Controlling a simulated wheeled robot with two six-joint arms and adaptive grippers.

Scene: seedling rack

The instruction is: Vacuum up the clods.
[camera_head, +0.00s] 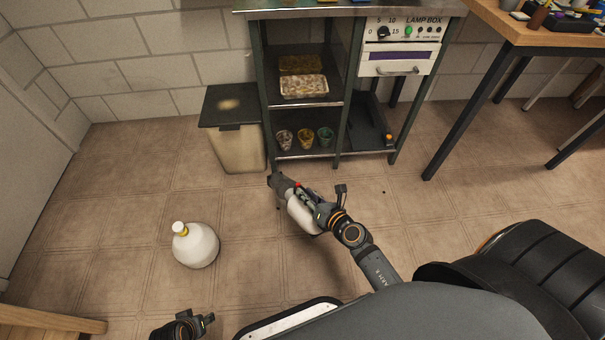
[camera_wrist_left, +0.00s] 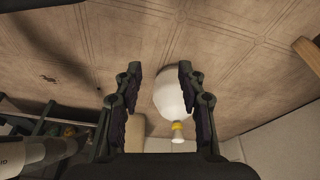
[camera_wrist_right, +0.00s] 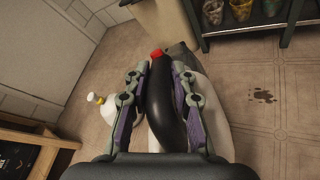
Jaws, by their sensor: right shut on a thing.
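My right gripper (camera_head: 312,206) is shut on the black handle of a handheld vacuum (camera_head: 300,214). The vacuum has a white body, a dark nozzle and a red button. It is over the floor in front of the rack, nozzle towards the rack; I cannot tell whether it touches the floor. The right wrist view shows the handle (camera_wrist_right: 166,105) between the fingers. Dark clods (camera_wrist_right: 262,95) lie on the floor tiles to the right of the vacuum there. A dark patch (camera_wrist_left: 48,78) also shows in the left wrist view. My left gripper (camera_wrist_left: 160,72) is open and empty.
A white jug (camera_head: 196,247) with a yellow collar stands on the floor at left. A lidded bin (camera_head: 236,150) stands beside the metal rack (camera_head: 305,157), which holds pots and trays. A wooden table (camera_head: 520,40) stands at right. Floor between is mostly clear.

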